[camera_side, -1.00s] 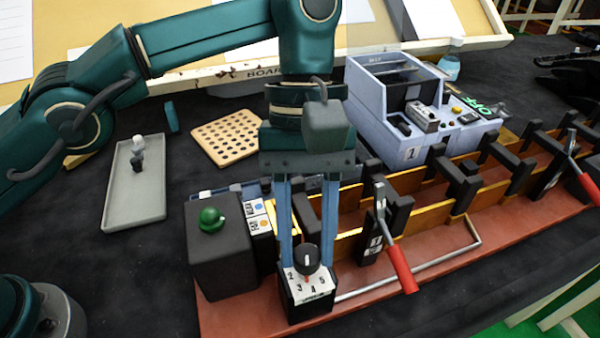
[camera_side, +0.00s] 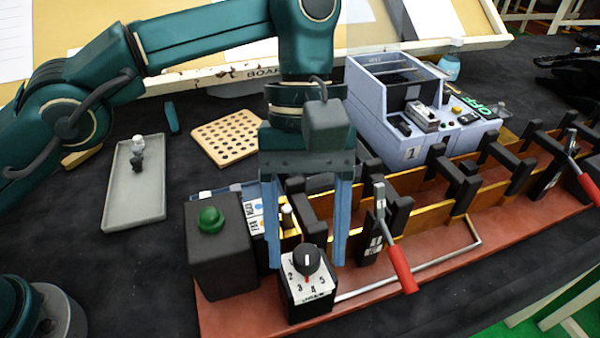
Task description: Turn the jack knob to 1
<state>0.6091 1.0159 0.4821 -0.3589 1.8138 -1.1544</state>
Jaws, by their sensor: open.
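The jack knob (camera_side: 306,261) is a round black knob with a short white line on top. It sits on a small black box whose white dial face (camera_side: 309,290) shows small numbers; 2, 3, 4 and 5 can be made out. The 1 is not readable here, and which number the knob points to is unclear. My gripper (camera_side: 306,264) reaches down from above with its two blue fingers open, one on each side of the knob. There are visible gaps between fingers and knob.
The box stands at the front of a long red base (camera_side: 430,275) with black posts and red-handled levers (camera_side: 400,268). A dark box with a green button (camera_side: 210,219) is close on the left. A grey tray (camera_side: 120,205) and perforated board (camera_side: 226,137) lie farther back.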

